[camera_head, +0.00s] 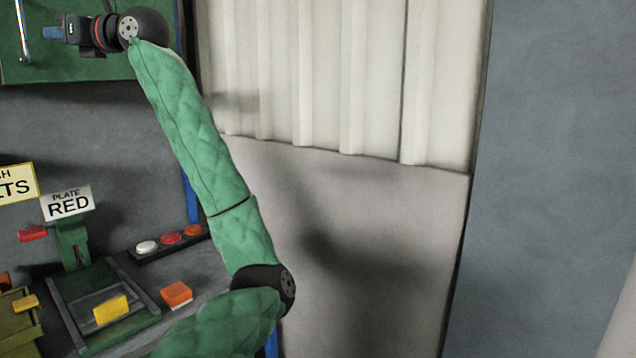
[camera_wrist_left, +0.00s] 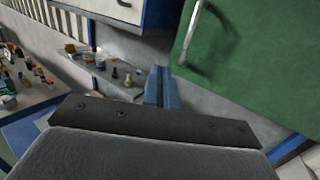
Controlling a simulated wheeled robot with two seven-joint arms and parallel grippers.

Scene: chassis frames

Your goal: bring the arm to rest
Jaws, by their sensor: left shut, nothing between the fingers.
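My left arm, in a green quilted sleeve, rises from the lower middle of the head view. My left gripper (camera_head: 52,32) is at the upper left, in front of a green panel (camera_head: 90,66) with a metal handle (camera_head: 24,38). The gripper is to the right of the handle. In the left wrist view, the blue fingers (camera_wrist_left: 161,88) are closed together with nothing between them. The green panel (camera_wrist_left: 235,60) and its handle (camera_wrist_left: 191,40) show to the right of the fingers there. My right gripper is not in view.
Below are a "PLATE RED" sign (camera_head: 68,203), a yellow block (camera_head: 111,309), an orange block (camera_head: 176,294) and a button strip (camera_head: 170,242). A ribbed pale wall (camera_head: 350,80) stands to the right. The left wrist view shows a shelf of small items (camera_wrist_left: 105,68).

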